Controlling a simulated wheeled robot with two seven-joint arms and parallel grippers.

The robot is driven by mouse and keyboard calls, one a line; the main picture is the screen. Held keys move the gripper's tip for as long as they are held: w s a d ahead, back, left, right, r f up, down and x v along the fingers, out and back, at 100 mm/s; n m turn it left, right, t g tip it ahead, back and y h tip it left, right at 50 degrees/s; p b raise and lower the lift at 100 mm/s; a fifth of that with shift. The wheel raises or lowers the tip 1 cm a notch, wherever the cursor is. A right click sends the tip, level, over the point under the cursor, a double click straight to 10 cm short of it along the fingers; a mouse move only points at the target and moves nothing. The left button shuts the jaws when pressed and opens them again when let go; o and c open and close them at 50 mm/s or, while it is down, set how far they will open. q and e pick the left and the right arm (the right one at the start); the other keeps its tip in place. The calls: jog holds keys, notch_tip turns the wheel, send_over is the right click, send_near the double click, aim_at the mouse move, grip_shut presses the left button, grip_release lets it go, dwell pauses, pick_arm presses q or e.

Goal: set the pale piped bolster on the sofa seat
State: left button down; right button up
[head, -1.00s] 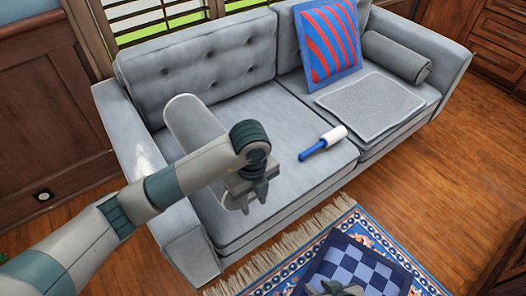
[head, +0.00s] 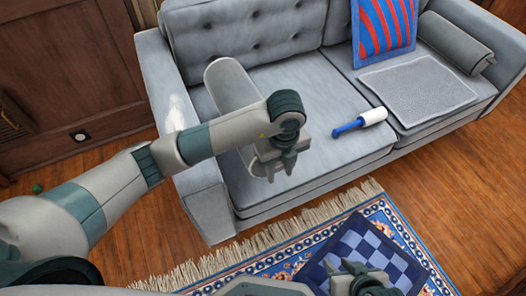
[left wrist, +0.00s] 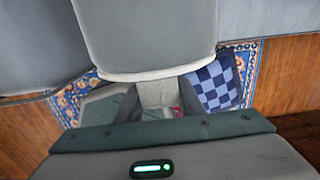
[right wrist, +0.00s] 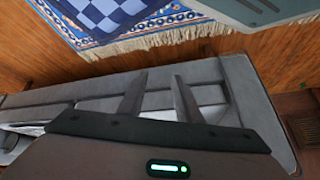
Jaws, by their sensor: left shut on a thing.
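The pale piped bolster (head: 231,84) is in my left gripper (head: 276,166), over the left part of the sofa seat (head: 312,128). In the left wrist view, the bolster (left wrist: 148,35) fills the upper middle, with light piping around its near end. My left gripper is shut on it; the arm hides part of it. I cannot tell whether it touches the seat. My right gripper (head: 360,280) is low in the head view, over the rug. In the right wrist view, its fingers (right wrist: 158,98) are apart and empty.
A blue-handled lint roller (head: 360,122) lies mid-seat. A grey mat (head: 418,88), a striped cushion (head: 385,30) and another grey bolster (head: 454,42) are on the right half. A checked blue cushion (head: 375,250) lies on the patterned rug (head: 258,262).

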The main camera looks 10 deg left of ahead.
pick_arm(q)
jog(key=w+a+f, duration=0.1)
jog(key=a+f, duration=0.1)
jog(key=w+a+f, duration=0.1)
jog(key=w+a, duration=0.1)
jog(key=a, duration=0.1)
jog(key=w+a+f, duration=0.2)
jog(key=a, duration=0.1)
jog(key=shift+a+f+b, duration=0.1)
jog(key=shift+f+b, duration=0.25)
jog(key=shift+w+a+f, duration=0.15)
jog(key=shift+a+f, duration=0.05)
jog(key=shift+a, duration=0.05)
pick_arm(e)
jog(key=shift+w+a+r, duration=0.1)
jog(key=shift+w+a, duration=0.15)
jog(key=shift+a, duration=0.4)
jog(key=shift+y, duration=0.3)
pick_arm(q)
jog(key=shift+f, duration=0.1)
pick_arm(e)
jog(key=shift+s, duration=0.1)
pick_arm(q)
notch_tip(320, 180, down, 3)
jog(key=shift+r, duration=0.15)
jog(key=shift+f, duration=0.55)
pick_arm(e)
jog(key=shift+w+a+r+t, duration=0.2)
jog(key=shift+w+t, duration=0.1)
jog(key=shift+t, duration=0.2)
